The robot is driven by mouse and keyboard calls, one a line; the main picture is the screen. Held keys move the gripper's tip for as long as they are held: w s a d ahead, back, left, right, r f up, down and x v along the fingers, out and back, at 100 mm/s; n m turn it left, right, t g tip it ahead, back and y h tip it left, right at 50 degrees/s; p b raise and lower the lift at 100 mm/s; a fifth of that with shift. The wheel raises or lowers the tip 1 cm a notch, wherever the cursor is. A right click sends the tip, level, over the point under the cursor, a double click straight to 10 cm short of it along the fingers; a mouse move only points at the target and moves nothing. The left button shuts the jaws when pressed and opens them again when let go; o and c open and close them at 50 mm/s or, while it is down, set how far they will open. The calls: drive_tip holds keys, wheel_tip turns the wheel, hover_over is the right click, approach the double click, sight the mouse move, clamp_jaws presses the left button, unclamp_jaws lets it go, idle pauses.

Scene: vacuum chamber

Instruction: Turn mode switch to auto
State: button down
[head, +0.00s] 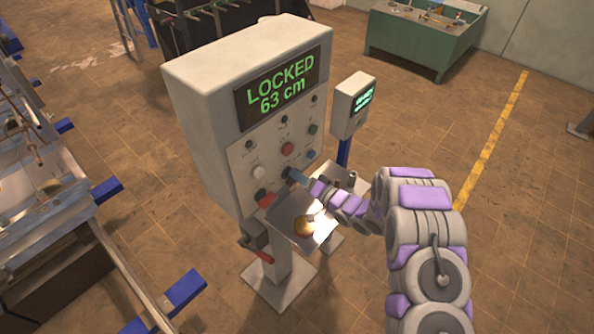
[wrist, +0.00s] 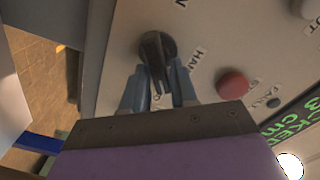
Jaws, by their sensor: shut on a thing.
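The mode switch is a black rotary knob (wrist: 155,48) on the pale control panel (wrist: 120,30). In the wrist view lettering that starts with "HA" stands beside it, partly cut off by a finger. My gripper (wrist: 160,82) is shut on the knob's narrow handle, with one blue-grey finger on each side. In the head view my gripper (head: 298,177) reaches the lower right part of the panel from the right. The knob is mostly hidden behind the fingers there. I cannot tell which marked position the knob points to.
A red button (wrist: 232,84) sits beside the switch. The cabinet's display (head: 281,88) reads "LOCKED 63 cm". A small post-mounted display (head: 350,103) stands behind. Open floor lies to the right.

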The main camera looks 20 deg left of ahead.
drive_tip(key=shift+w+d+m+p, duration=0.25)
drive_tip(key=shift+m+p, duration=0.15)
drive_tip(key=shift+m, duration=0.2)
drive_tip(key=c, duration=1.2)
unclamp_jaws()
drive_tip(key=shift+c, duration=0.2)
drive_tip(key=shift+o, duration=0.8)
drive_tip(key=shift+w+d+f, duration=0.1)
drive_tip(key=shift+d, duration=0.1)
drive_tip(key=b+v, duration=0.1)
drive_tip(key=v, duration=1.6)
